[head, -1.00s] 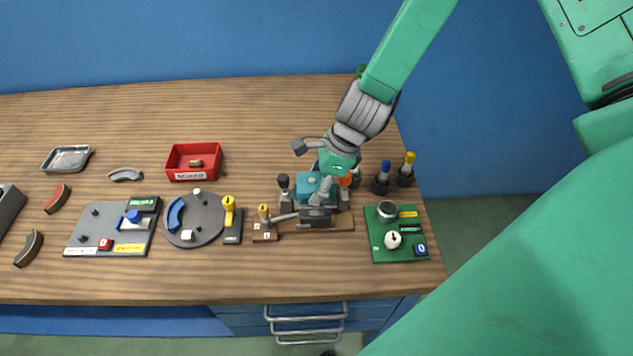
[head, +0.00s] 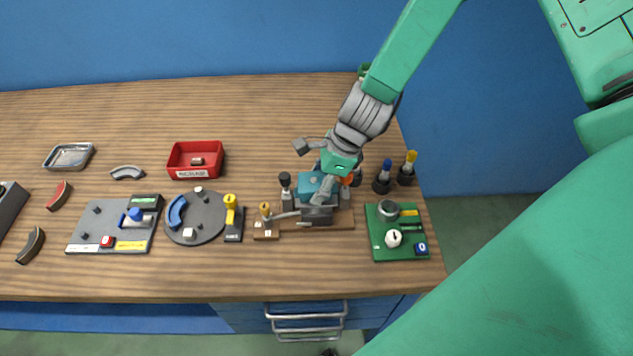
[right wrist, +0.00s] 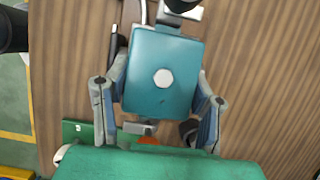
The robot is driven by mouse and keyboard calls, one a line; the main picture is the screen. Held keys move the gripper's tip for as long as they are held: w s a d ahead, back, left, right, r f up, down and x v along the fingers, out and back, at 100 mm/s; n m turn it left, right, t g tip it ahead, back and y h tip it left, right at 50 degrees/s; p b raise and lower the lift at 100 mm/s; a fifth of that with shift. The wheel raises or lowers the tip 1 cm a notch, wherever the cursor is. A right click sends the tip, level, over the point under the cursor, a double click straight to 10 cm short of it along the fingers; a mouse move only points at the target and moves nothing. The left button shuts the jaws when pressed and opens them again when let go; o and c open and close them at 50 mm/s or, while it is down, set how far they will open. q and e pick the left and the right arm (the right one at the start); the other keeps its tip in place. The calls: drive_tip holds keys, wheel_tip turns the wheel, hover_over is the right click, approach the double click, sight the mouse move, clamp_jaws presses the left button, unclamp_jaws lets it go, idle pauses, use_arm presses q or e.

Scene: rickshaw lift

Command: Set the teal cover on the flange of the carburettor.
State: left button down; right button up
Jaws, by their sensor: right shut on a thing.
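The teal cover (head: 311,184) is a square plate with a pale hexagonal spot at its middle, which shows in the right wrist view (right wrist: 148,100). My right gripper (head: 322,188) is shut on it, one finger at each side in the right wrist view (right wrist: 161,95). The cover is directly above the grey carburettor (head: 317,213), which stands on a wooden board (head: 343,221). The flange is hidden under the cover and fingers, so I cannot tell whether they touch. My left gripper is out of view.
A green panel (head: 379,247) with a dial is at the right front. Blue- and yellow-topped bottles (head: 382,180) stand behind it. A red bin (head: 195,174), a round dark plate (head: 208,231) and a grey panel (head: 85,236) are left. The back of the bench is clear.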

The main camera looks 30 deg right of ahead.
drive_tip(key=shift+s+f, duration=0.2)
drive_tip(key=shift+f, duration=0.1)
idle(0.6)
drive_tip(key=o, duration=2)
drive_tip(key=shift+w, duration=0.15)
drive_tip(key=shift+r, duration=0.1)
drive_tip(key=shift+r, duration=0.1)
wheel_tip(320, 180, up, 4)
drive_tip(key=p, duration=0.4)
drive_tip(key=shift+r+p, duration=0.25)
drive_tip(key=shift+p, duration=0.1)
drive_tip(key=shift+r+p, duration=0.65)
drive_tip(key=shift+r, duration=0.55)
